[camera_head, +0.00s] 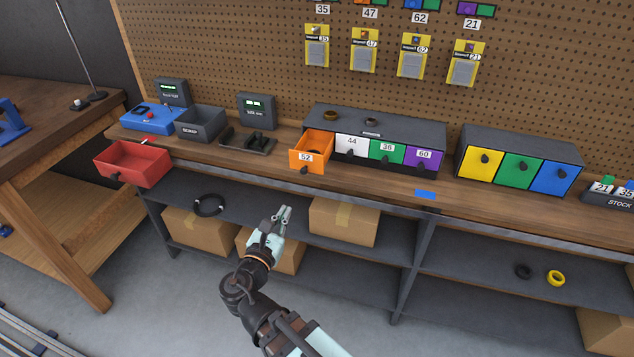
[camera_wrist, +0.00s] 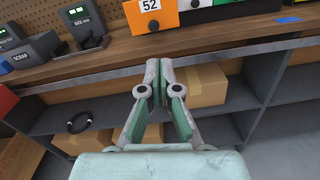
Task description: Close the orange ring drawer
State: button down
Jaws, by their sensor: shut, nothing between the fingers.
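The orange drawer (camera_head: 308,156) labelled 52 is pulled out of the dark drawer cabinet (camera_head: 400,124) at its left end. Its front has a dark knob. In the wrist view the orange drawer front (camera_wrist: 150,18) shows at the top centre, cut off by the frame edge. My gripper (camera_head: 284,212) is shut and empty. It is apart from the drawer, below the bench top and in front of the lower shelf. In the wrist view the fingertips (camera_wrist: 159,64) point toward the bench edge below the drawer.
White, green and purple drawers (camera_head: 424,158) beside the orange one are shut. A red open bin (camera_head: 133,160) and grey scrap bin (camera_head: 200,124) stand to the left. The bench edge lies between my gripper and the drawer. Cardboard boxes (camera_head: 343,222) sit on the lower shelf.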

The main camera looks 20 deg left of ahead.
jog(key=w+n+p, duration=0.2)
jog(key=w+p, duration=0.1)
jog(key=w, duration=1.1)
jog(key=shift+w+a, duration=0.15)
jog(key=shift+a, duration=0.05)
